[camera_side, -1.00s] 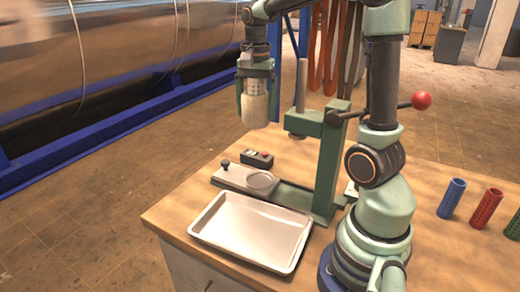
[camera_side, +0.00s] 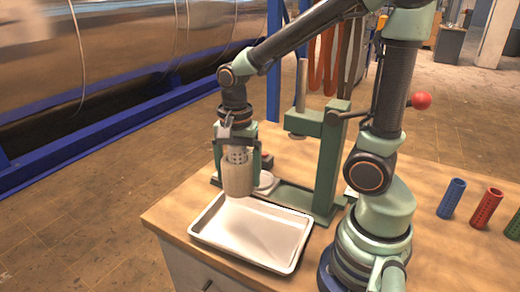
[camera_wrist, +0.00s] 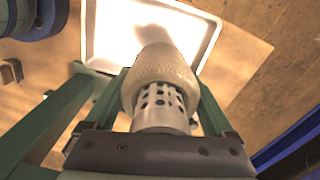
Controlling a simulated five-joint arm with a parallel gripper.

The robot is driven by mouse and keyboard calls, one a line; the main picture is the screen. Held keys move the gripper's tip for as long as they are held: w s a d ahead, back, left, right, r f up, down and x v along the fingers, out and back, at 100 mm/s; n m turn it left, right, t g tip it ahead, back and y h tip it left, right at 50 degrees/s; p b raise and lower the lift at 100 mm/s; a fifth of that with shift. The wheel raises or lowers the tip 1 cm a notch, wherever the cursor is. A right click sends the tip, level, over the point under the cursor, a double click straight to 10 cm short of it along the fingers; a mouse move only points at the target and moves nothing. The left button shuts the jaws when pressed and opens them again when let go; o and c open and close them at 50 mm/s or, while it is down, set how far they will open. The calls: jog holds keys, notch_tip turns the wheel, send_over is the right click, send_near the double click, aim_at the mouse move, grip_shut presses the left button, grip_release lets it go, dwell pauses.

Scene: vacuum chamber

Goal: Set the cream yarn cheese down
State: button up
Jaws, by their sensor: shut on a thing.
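The cream yarn cheese (camera_side: 238,179) is a pale wound cylinder on a perforated metal tube. My gripper (camera_side: 238,165) is shut on it and holds it upright, tube end up. In the side view it hangs over the back left edge of a white tray (camera_side: 295,239), seemingly above it; the exact gap is hard to tell. In the wrist view the yarn cheese (camera_wrist: 160,75) points toward the tray (camera_wrist: 97,35), with green fingers on both sides of it. The tray looks empty.
A green press (camera_side: 330,160) with a red-knobbed lever (camera_side: 421,101) stands just right of the gripper. A round pale plate (camera_side: 266,181) on its base is partly hidden behind the yarn cheese.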

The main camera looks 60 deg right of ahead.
notch_tip(320, 180, down, 13)
jog(key=shift+f, duration=0.1)
dwell(0.4)
jog(key=o, duration=1.2)
jog(key=shift+f, duration=0.1)
jog(key=shift+o, duration=0.2)
notch_tip(320, 180, up, 12)
jog(key=shift+r, duration=0.15)
jog(key=shift+r+n, duration=0.3)
jog(key=shift+r, duration=0.05)
notch_tip(320, 180, up, 10)
jog(key=s+n+t, duration=0.1)
jog(key=n+t, duration=0.4)
jog(key=n, duration=0.9)
jog(key=shift+s+a+t, duration=0.15)
jog(key=shift+a+t, duration=0.1)
jog(key=shift+t, duration=0.05)
